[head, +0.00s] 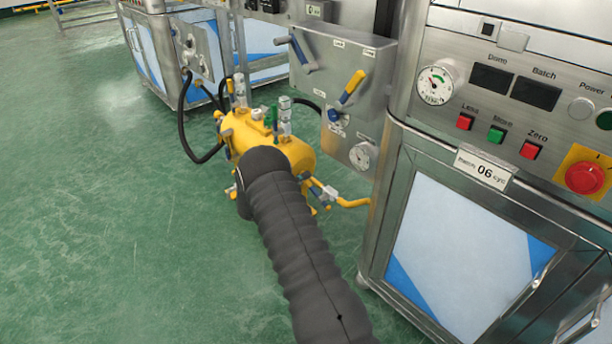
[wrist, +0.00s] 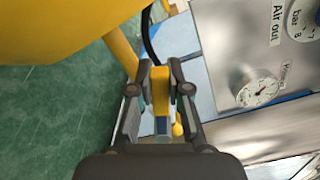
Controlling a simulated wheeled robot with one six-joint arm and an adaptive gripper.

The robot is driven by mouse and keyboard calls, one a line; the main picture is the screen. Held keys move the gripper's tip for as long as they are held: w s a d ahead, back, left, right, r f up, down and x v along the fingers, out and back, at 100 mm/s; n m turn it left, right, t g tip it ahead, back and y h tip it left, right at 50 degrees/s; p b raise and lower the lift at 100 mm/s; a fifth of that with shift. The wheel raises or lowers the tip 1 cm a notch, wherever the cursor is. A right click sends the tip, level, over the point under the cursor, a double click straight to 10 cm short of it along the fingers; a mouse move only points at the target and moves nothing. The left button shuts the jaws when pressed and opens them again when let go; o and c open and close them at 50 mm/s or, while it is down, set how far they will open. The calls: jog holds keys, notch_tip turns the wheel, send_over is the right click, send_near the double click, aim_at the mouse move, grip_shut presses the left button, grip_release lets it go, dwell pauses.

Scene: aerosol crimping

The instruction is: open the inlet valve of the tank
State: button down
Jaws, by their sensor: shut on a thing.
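The yellow tank (head: 299,153) stands low on the floor, partly hidden behind my arm's dark sleeve in the head view. Its yellow curved side (wrist: 65,28) fills the upper left of the wrist view. My gripper (wrist: 160,84) is shut on a yellow valve lever (wrist: 161,92), one finger on each side of it. A blue and whitish part lies just below the lever. In the head view my gripper is hidden behind my arm. Whether this lever belongs to the inlet valve cannot be read, as no label shows on it.
A control cabinet (head: 480,175) with a red stop button stands at right. Green floor (head: 100,220) is free at left.

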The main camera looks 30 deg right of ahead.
jog(key=shift+w+f+n+b, duration=0.15)
jog(key=shift+w+f+n, duration=0.05)
jog(key=shift+f+n, duration=0.85)
jog(key=shift+w+f+n+b, duration=0.15)
jog(key=shift+f+n, duration=0.65)
jog(key=shift+n, duration=0.35)
jog(key=shift+f, duration=0.1)
jog(key=c, duration=1.1)
grip_release()
jog(key=shift+a, duration=0.1)
jog(key=v, duration=1.2)
